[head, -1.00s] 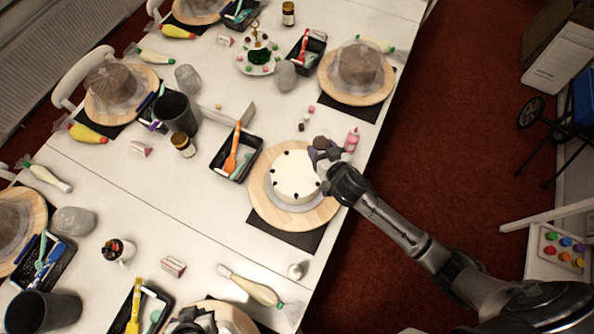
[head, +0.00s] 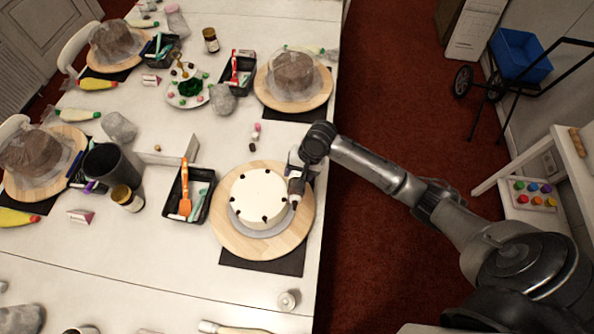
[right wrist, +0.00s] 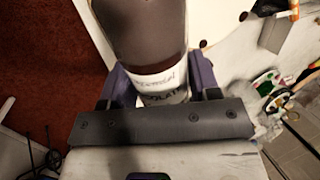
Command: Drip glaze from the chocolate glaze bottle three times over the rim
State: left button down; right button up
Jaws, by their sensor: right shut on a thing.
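The white cake (head: 258,200) stands on a grey board on the round wooden turntable (head: 232,238). Several small dark dabs or pieces sit around its top edge. My right gripper (head: 299,172) is at the cake's right side in the head view. It is shut on the chocolate glaze bottle (right wrist: 152,35), a brown bottle with a white label, between the two fingers (right wrist: 160,82) in the right wrist view. Whether glaze is flowing cannot be seen. My left gripper is not in view.
A black tray (head: 201,207) with an orange-handled tool lies left of the turntable. A dark bin (head: 115,170) and a brown jar (head: 126,199) stand farther left. A wrapped cake (head: 293,76) is behind. A small white item (head: 287,300) stands near the front edge.

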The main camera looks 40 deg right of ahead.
aim_at(293, 181)
jog(key=m+y, duration=0.2)
jog(key=m+g+y, duration=0.1)
jog(key=m, duration=0.1)
jog(key=shift+s+a+r, duration=0.1)
jog(key=shift+s+a, duration=0.15)
jog(key=shift+a, duration=0.05)
jog(key=m, duration=0.1)
jog(key=y, duration=0.1)
jog(key=m+y, duration=0.1)
jog(key=shift+s+a+r+m+t, duration=0.15)
jog(key=shift+a+r+m+t, duration=0.1)
jog(key=shift+m+t, duration=0.05)
jog(key=a+r+m+t+y, duration=0.1)
jog(key=m+t, duration=0.1)
jog(key=a+r+m+t+y, duration=0.1)
jog(key=m+t, duration=0.1)
jog(key=s+r+m+t+y, duration=0.1)
jog(key=m, duration=0.1)
jog(key=shift+s+a+r+m+t, duration=0.1)
jog(key=shift+a+r+m+t, duration=0.25)
jog(key=shift+a+m+t, duration=0.05)
jog(key=s+a+r+m+t+y, duration=0.2)
jog(key=a+r+m+t, duration=0.1)
jog(key=r, duration=0.4)
jog(key=shift+a+t, duration=0.45)
jog(key=shift+t, duration=0.15)
